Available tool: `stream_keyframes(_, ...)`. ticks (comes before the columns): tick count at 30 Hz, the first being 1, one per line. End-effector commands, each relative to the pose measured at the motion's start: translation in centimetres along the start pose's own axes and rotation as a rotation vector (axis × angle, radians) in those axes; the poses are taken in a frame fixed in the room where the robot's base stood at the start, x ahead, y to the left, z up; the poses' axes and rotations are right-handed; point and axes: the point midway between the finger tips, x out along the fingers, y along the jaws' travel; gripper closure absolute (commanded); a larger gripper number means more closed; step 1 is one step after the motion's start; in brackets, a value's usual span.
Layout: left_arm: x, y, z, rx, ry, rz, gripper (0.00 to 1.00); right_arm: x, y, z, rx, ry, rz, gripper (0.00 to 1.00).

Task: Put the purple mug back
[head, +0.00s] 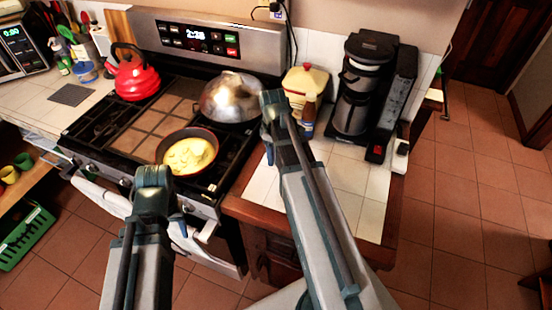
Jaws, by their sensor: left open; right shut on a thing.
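I cannot make out a purple mug anywhere in the head view. My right gripper (272,105) is over the counter edge just right of the stove, in front of the steel dome lid. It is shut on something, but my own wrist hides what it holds. My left gripper (153,180) is open in front of the stove's front edge, near the pan of yellow food (188,154). Its fingers are mostly hidden behind the wrist.
A red kettle (133,76) and a steel dome lid (232,97) are on the stove (140,130). A coffee maker (362,85), a yellow pot (305,83) and a bottle (308,115) stand on the right counter. Its front tiles (355,205) are clear. Yellow (9,174) and green (23,161) cups sit lower left.

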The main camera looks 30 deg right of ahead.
Motion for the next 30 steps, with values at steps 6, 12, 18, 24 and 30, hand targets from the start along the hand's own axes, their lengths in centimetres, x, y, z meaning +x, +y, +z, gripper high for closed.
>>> stream_keyframes(6, 0.8, 0.1, -0.1, 0.000, 0.000, 0.000, 0.50, 0.8, 1.5, 0.0, 0.000, 0.000, 0.000, 1.00)
stream_keyframes(12, 3.6, 0.3, -0.2, 0.000, 0.000, 0.000, 0.50, 3.7, 1.2, 0.1, 0.000, 0.000, 0.000, 1.00)
stream_keyframes(18, 3.6, 0.3, -0.2, 0.000, 0.000, 0.000, 0.50, 3.7, 1.2, 0.1, 0.000, 0.000, 0.000, 1.00)
stream_keyframes(24, 3.8, 0.4, -0.2, 0.000, 0.000, 0.000, 0.50, 3.9, 1.2, 0.1, 0.000, 0.000, 0.000, 1.00)
stream_keyframes(30, 3.9, 0.4, -0.2, 0.000, 0.000, 0.000, 0.50, 4.0, 1.2, 0.1, 0.000, 0.000, 0.000, 0.23)
